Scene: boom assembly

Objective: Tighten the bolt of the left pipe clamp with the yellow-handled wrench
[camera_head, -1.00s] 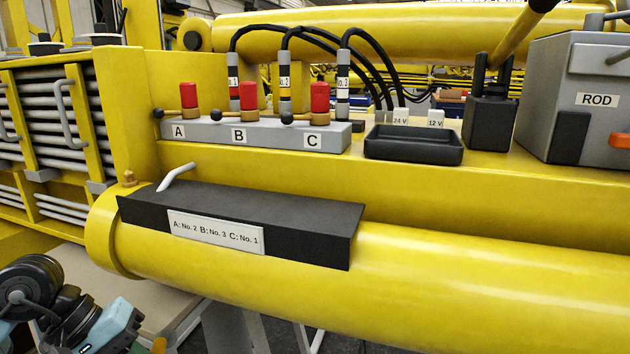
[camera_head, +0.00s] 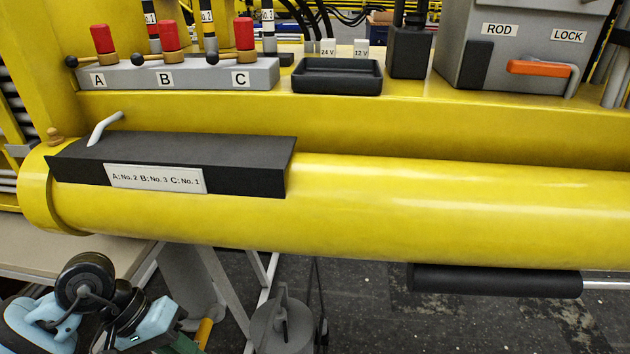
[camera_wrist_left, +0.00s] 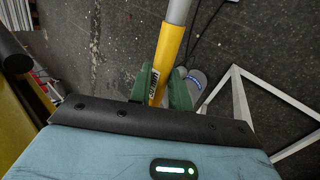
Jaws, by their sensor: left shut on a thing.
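My left arm comes in at the lower left of the head view. In the left wrist view my left gripper (camera_wrist_left: 161,88) is shut on the yellow handle of the wrench (camera_wrist_left: 168,55), with a green finger on each side. A grey shaft runs on from the handle out of the top of that view, so the wrench's head is hidden. In the head view a bit of the yellow handle (camera_head: 203,332) shows beside my left wrist, below the big yellow cylinder. I cannot make out the left pipe clamp or its bolt. My right gripper is not in view.
The yellow cylinder (camera_head: 400,215) crosses the head view, with a black labelled shelf (camera_head: 240,155) on it. Behind are the A, B, C valve block (camera_head: 200,76), a black tray (camera_head: 337,88) and a grey ROD/LOCK box (camera_head: 530,30). A white frame (camera_wrist_left: 237,95) stands near my left gripper.

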